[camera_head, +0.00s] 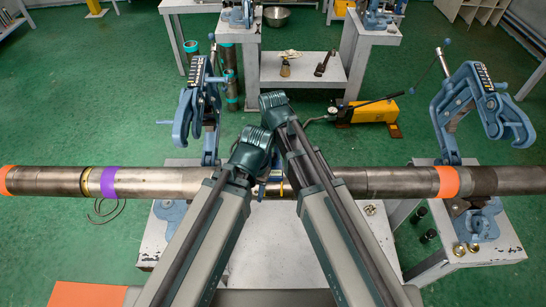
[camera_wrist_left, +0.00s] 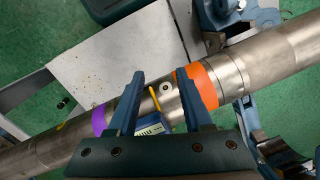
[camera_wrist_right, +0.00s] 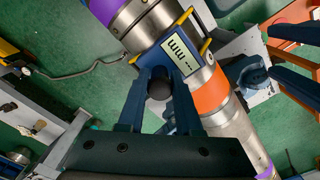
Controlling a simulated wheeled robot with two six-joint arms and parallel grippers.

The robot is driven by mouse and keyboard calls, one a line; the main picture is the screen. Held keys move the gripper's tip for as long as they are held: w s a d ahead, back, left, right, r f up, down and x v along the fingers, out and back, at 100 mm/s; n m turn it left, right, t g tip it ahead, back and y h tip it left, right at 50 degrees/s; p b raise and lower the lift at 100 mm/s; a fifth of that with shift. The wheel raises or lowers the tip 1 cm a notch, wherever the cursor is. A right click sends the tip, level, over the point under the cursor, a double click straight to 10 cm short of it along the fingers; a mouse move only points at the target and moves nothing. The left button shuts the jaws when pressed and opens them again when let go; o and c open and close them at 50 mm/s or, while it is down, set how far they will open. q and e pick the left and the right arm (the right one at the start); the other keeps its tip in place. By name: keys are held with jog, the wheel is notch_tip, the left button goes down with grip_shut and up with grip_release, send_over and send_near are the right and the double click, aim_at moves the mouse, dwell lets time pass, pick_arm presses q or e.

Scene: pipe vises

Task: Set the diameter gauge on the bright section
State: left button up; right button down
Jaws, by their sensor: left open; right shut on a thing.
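A long metal pipe (camera_head: 200,182) lies across the head view, with a bright section between a purple band (camera_head: 107,182) and an orange band (camera_head: 446,181). The diameter gauge (camera_wrist_right: 182,52) is a blue body with a display and yellow jaws, lying across the bright section in the right wrist view. I cannot tell whether its jaws touch the pipe. My right gripper (camera_wrist_right: 160,85) is shut on its dark round handle. The gauge is mostly hidden behind my arms in the head view. My left gripper (camera_wrist_left: 160,76) is open above the pipe, near the gauge (camera_wrist_left: 152,127), and holds nothing.
Blue pipe vises stand at left (camera_head: 202,115) and right (camera_head: 480,100). White benches (camera_head: 150,245) are below the pipe. A yellow hand pump (camera_head: 370,112) lies on the green floor behind, and small dark cups (camera_head: 428,236) sit at the lower right.

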jog(key=shift+f, duration=0.2)
jog(key=c, duration=0.5)
grip_release()
jog(key=shift+r, duration=0.15)
jog(key=shift+r+p, duration=3.4)
jog(key=shift+r, duration=0.05)
